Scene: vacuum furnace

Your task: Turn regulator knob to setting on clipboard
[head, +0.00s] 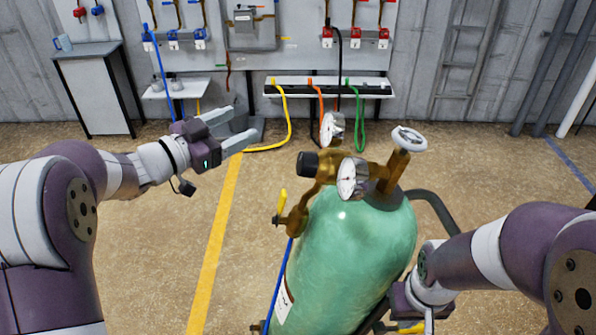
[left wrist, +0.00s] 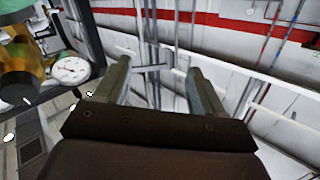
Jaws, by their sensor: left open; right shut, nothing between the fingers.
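The black regulator knob (head: 308,163) sits on the left of the brass regulator (head: 325,178), on top of a green gas cylinder (head: 345,245). Two round white gauges, an upper one (head: 332,128) and a front one (head: 350,178), are on the regulator. My left gripper (head: 243,124) is open and empty, left of the knob and apart from it. In the left wrist view nothing is between its fingers (left wrist: 160,85), and a gauge (left wrist: 70,69) shows at left. My right gripper (head: 402,302) is low beside the cylinder; its fingers are hidden. I cannot make out a readable clipboard.
A white valve handwheel (head: 409,138) tops the cylinder. A yellow lever (head: 283,202) and blue hose hang at the regulator's left. A wall panel with valves, a low shelf (head: 320,90) with coloured hoses and a side table (head: 88,50) stand behind. The floor at left is clear.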

